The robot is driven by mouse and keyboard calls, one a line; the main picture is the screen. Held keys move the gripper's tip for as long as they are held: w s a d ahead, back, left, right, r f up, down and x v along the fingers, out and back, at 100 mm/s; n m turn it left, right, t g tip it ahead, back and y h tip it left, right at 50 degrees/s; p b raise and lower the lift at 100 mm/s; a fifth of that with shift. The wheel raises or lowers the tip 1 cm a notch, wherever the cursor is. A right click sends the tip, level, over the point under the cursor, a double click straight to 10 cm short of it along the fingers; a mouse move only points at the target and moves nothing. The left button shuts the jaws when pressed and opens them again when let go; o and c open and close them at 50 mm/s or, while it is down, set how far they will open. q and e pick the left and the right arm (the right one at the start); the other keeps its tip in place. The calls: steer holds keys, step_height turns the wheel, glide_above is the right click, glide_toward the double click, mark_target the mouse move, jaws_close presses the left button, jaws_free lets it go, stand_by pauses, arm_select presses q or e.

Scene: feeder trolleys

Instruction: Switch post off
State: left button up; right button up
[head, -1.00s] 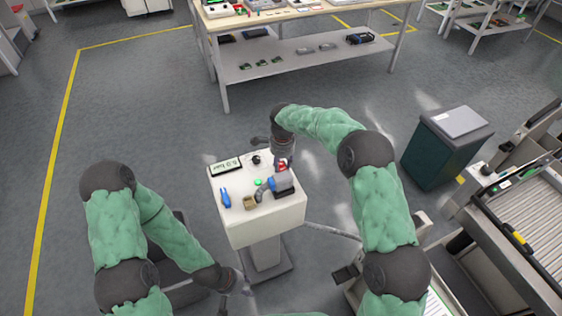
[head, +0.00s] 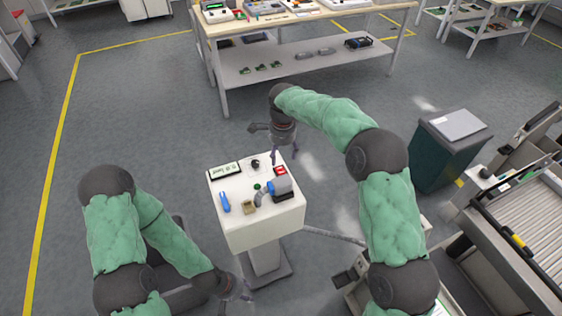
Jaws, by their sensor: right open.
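The post (head: 258,222) is a white box on a pedestal in the middle of the head view. Its sloped top carries a display with text (head: 225,170), a black knob (head: 255,164), a dark green button or lamp (head: 257,187) and a red switch (head: 280,170). The switch's exact position is too small to read. My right gripper (head: 285,153) is open and empty, pointing down above the far right edge of the top, apart from the switch. My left gripper (head: 238,290) is low at the post's front left, away from the panel; its fingers are too unclear to judge.
On the post's top lie a blue tool (head: 224,201), a small brown block (head: 249,207) and a grey-blue device (head: 282,188). A workbench (head: 300,70) stands behind, a dark green cabinet (head: 445,150) and roller conveyor (head: 530,215) at right. Floor between post and bench is clear.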

step_height(320, 180, up, 3)
steer(key=shift+s+r, duration=0.1)
steer(key=shift+s, duration=0.05)
stand_by(0.5)
